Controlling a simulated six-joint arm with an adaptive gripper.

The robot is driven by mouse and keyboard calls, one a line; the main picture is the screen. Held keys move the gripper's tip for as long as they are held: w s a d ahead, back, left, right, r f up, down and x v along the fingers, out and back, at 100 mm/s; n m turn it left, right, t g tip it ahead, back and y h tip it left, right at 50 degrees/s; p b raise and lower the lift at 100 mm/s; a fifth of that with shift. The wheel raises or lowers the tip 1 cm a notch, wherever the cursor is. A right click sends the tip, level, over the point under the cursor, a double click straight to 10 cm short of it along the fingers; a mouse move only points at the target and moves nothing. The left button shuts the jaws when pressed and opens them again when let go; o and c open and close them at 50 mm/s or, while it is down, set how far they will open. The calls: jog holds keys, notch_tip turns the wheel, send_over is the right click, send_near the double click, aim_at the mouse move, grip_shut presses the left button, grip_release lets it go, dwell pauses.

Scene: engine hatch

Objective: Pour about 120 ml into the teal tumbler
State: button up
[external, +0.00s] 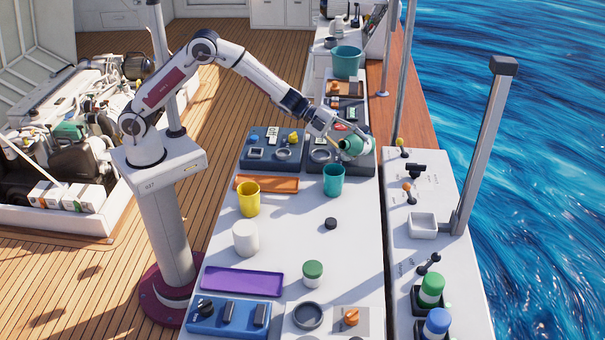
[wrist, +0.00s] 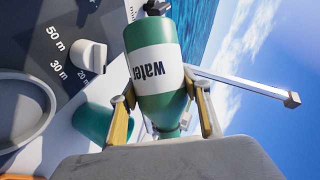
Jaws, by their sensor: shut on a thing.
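My gripper (external: 338,133) is shut on a green bottle (external: 352,148) with a white band. In the wrist view my gripper (wrist: 160,90) has a finger on each side of the bottle (wrist: 155,65), and the band reads "water". The bottle is tipped well over from upright. The teal tumbler (external: 333,181) stands upright on the white counter, just below and slightly left of the bottle in the external view. It also shows in the wrist view (wrist: 95,121), partly hidden. I see no stream of liquid, and the tumbler's inside level cannot be made out.
A yellow cup (external: 248,199), an orange tray (external: 267,184) and a white canister (external: 245,238) stand to the left. A green-lidded jar (external: 313,274) and a black puck (external: 331,223) are nearer the front.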

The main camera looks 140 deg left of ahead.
aim_at(354, 136)
jog(key=shift+d+r+n+h, duration=0.25)
jog(key=shift+r+n+h, duration=0.25)
jog(key=shift+r+n, duration=0.1)
jog(key=shift+w+d+r+n+h+b, duration=0.1)
jog(key=shift+d+r+n+h+b, duration=0.15)
jog(key=shift+d+n+h, duration=0.2)
dwell(0.4)
jog(key=shift+d+r+n+h, duration=0.1)
jog(key=shift+r+n+h, duration=0.45)
jog(key=shift+r, duration=0.35)
jog(key=shift+a+n+h, duration=0.4)
jog(key=shift+n+h, duration=0.5)
jog(key=shift+n, duration=0.1)
jog(key=shift+n+h, duration=0.3)
jog(key=shift+a+f+n+t+h+b, duration=0.1)
jog(key=shift+a+n+t+h+b, duration=0.1)
jog(key=shift+n+t+h+b, duration=0.35)
jog(key=shift+n+h, duration=0.25)
jog(key=shift+n, duration=0.2)
